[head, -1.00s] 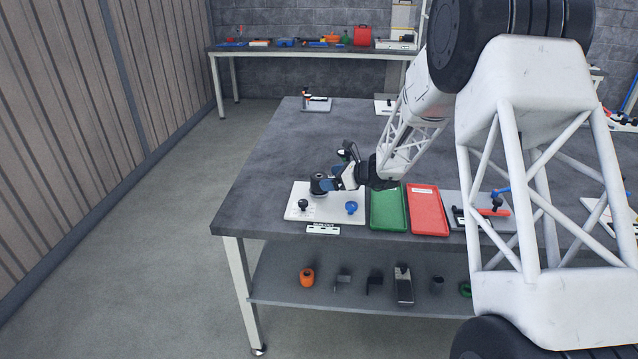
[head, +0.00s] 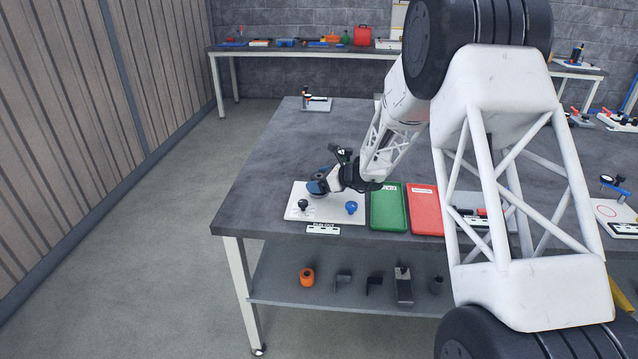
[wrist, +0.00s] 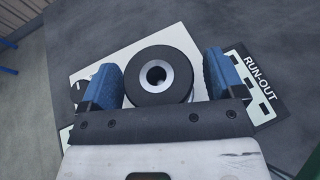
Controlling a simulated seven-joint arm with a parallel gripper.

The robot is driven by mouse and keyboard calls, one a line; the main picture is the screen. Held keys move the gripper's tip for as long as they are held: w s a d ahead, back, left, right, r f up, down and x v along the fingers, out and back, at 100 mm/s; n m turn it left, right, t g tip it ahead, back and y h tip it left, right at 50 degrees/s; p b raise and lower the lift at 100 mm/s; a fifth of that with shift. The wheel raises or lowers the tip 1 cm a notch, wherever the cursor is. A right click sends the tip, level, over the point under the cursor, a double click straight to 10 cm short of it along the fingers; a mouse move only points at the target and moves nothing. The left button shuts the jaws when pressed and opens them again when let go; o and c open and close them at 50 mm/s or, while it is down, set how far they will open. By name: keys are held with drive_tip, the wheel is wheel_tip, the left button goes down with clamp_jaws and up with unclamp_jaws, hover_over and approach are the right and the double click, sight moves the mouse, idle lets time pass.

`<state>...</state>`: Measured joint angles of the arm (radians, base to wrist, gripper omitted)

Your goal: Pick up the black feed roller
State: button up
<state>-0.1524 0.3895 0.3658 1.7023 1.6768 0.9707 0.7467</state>
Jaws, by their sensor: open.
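The black feed roller (wrist: 134,83) is a black ring-shaped cylinder with a silver hub and a dark centre hole. It stands upright on the white plate (head: 327,215) at the table's front left. My gripper (wrist: 160,80) is open, with one blue finger on each side of the roller in the wrist view. Gaps show between the fingers and the roller.
A green tray (head: 388,210) and a red tray (head: 426,212) lie to the right. A "RUN-OUT" label (wrist: 258,82) lies beside the plate.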

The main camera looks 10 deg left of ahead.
drive_tip(key=shift+c, duration=0.2)
drive_tip(key=c, duration=1.1)
drive_tip(key=shift+r, duration=0.2)
drive_tip(key=shift+r, duration=0.5)
wheel_tip(320, 180, up, 2)
drive_tip(key=shift+r, duration=0.1)
drive_tip(key=s+d, duration=0.1)
drive_tip(key=s, duration=0.4)
drive_tip(key=s+d+r, duration=0.1)
drive_tip(key=s+d, duration=0.1)
drive_tip(key=s, duration=0.3)
drive_tip(key=s+d, duration=0.1)
drive_tip(key=s, duration=0.4)
drive_tip(key=shift+s+d+r, duration=0.15)
drive_tip(key=shift+d+r, duration=0.05)
drive_tip(key=shift+d, duration=0.2)
